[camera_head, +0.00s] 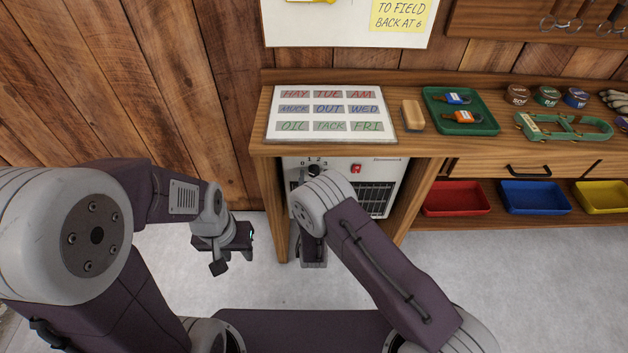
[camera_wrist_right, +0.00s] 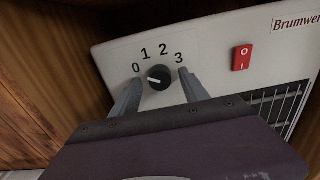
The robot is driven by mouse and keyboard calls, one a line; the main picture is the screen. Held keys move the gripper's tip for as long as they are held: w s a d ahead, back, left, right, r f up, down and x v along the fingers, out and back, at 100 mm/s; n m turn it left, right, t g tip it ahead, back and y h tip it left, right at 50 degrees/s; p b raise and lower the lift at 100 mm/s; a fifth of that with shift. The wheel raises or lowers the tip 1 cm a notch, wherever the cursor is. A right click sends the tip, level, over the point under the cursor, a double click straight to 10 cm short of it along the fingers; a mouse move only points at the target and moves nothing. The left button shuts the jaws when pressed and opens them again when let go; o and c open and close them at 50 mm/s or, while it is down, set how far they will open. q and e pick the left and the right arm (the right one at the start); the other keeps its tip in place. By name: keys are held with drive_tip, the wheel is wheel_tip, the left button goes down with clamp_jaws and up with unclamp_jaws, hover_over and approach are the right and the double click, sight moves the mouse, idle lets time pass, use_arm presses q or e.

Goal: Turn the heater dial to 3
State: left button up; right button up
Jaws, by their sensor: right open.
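The heater (camera_head: 385,170) is a pale box under the bench; its front panel also fills the right wrist view (camera_wrist_right: 215,45). Its round black dial (camera_wrist_right: 159,78) has numbers 0 to 3 around it, and its white mark points left, toward the 0 side. My right gripper (camera_wrist_right: 159,82) is open, with one finger on each side of the dial; I cannot tell whether they touch it. In the head view my right arm hides most of this gripper and the heater's left part. My left gripper (camera_head: 233,260) is open and empty above the floor, left of the heater.
A red switch (camera_wrist_right: 242,57) sits right of the dial, above a dark grille (camera_wrist_right: 272,108). The bench's wooden leg (camera_head: 271,205) stands between my left gripper and the heater. A red bin (camera_head: 455,198) and other bins are on the low shelf at right.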

clamp_jaws()
